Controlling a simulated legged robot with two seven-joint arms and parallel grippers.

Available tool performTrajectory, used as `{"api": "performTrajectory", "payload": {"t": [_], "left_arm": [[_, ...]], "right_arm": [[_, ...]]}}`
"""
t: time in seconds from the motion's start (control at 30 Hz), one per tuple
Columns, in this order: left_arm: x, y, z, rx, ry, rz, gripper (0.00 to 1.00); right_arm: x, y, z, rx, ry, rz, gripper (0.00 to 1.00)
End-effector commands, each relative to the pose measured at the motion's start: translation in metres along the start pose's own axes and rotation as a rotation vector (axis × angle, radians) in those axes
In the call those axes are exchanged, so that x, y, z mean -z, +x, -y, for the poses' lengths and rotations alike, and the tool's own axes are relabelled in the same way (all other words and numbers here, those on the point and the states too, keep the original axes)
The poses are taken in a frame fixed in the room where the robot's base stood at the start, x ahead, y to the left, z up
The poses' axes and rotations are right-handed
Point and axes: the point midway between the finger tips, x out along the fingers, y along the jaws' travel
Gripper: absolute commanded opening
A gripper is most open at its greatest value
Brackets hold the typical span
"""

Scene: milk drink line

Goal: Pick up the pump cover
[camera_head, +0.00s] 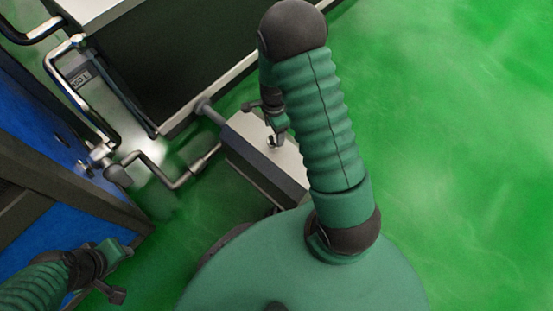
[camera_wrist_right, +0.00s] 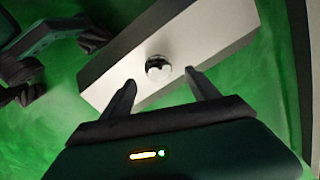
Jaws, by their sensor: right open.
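The pump cover (camera_head: 292,163) is a box with a pale top and dark grey side, low in the middle of the head view. In the right wrist view its pale top (camera_wrist_right: 212,32) carries a shiny round knob (camera_wrist_right: 158,67). My right gripper (camera_head: 275,140) is over the cover, pointing down at the knob. In the right wrist view my right gripper (camera_wrist_right: 160,80) is open, with one fingertip to each side of the knob. I cannot tell whether they touch it. My left gripper (camera_head: 118,272) is at the lower left, away from the cover; its jaw gap is unclear.
Bent metal pipes (camera_head: 180,180) run beside the cover on its left. A dark machine with a metal edge (camera_head: 190,115) stands behind it. A blue and dark frame (camera_head: 50,165) is at the left. Green floor (camera_head: 450,120) is clear at the right.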

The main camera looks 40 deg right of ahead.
Motion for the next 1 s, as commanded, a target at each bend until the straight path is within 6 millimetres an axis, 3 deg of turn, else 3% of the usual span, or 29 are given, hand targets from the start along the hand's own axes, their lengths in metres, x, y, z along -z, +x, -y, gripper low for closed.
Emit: {"api": "performTrajectory", "payload": {"t": [0.03,0.23,0.47,0.7,1.0], "left_arm": [[-0.002,0.009,0.0,0.0,0.0,0.0,0.36],[-0.005,0.021,0.0,0.0,0.0,-0.001,0.36],[-0.013,0.058,0.0,0.0,0.0,0.0,0.36],[-0.013,0.055,0.0,0.0,0.0,-0.001,0.36],[-0.013,0.055,0.0,0.0,0.0,-0.001,0.36]], "right_arm": [[0.0,0.012,0.0,0.0,0.0,0.0,0.69],[0.0,0.028,-0.001,0.0,-0.001,0.001,0.69],[0.002,0.069,-0.002,0.0,-0.001,0.0,0.69],[0.002,0.068,-0.002,0.0,-0.002,-0.001,0.69],[0.002,0.068,-0.002,-0.001,-0.002,-0.001,0.3]]}}
